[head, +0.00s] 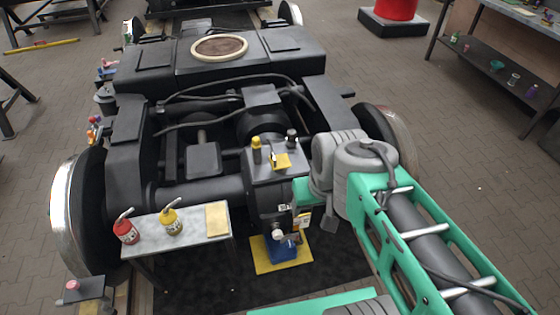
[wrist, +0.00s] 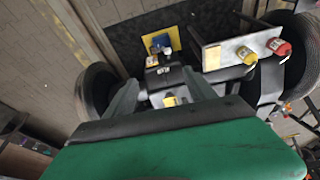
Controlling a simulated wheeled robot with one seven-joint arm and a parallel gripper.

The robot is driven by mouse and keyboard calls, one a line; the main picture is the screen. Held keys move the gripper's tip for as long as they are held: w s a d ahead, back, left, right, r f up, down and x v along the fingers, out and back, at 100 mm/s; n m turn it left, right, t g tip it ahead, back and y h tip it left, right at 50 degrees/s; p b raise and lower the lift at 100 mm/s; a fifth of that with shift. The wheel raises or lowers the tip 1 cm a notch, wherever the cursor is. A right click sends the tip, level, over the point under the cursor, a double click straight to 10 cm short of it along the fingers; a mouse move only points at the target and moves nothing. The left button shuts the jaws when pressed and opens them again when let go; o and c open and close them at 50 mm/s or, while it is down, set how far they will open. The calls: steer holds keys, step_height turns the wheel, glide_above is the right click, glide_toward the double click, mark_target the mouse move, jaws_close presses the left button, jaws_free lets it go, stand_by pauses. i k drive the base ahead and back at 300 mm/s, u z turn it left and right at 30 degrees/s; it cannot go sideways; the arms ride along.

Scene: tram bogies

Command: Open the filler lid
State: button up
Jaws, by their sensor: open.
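The gearbox housing (head: 262,190) stands at the front middle of the bogie. On its top in the head view are a small yellow flap (head: 281,161), which looks like the filler lid, a yellow cap (head: 257,150) and a dark cap (head: 292,138). Whether the flap is fully closed I cannot tell. In the wrist view a yellow piece (wrist: 170,100), probably this lid, shows between the fingers of my gripper (wrist: 162,88). The fingers are apart and empty. In the head view my green hand is just right of the housing, and its fingertips are not clear.
A small table (head: 190,232) at left holds a red oil can (head: 126,231), a yellow can (head: 172,222) and a tan pad (head: 216,219). A blue box (head: 281,248) stands on a yellow mat (head: 265,267) below the housing. Wheels flank the frame.

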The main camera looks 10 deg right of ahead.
mark_target(281, 161)
steer(key=u, duration=0.6)
steer(key=i, duration=1)
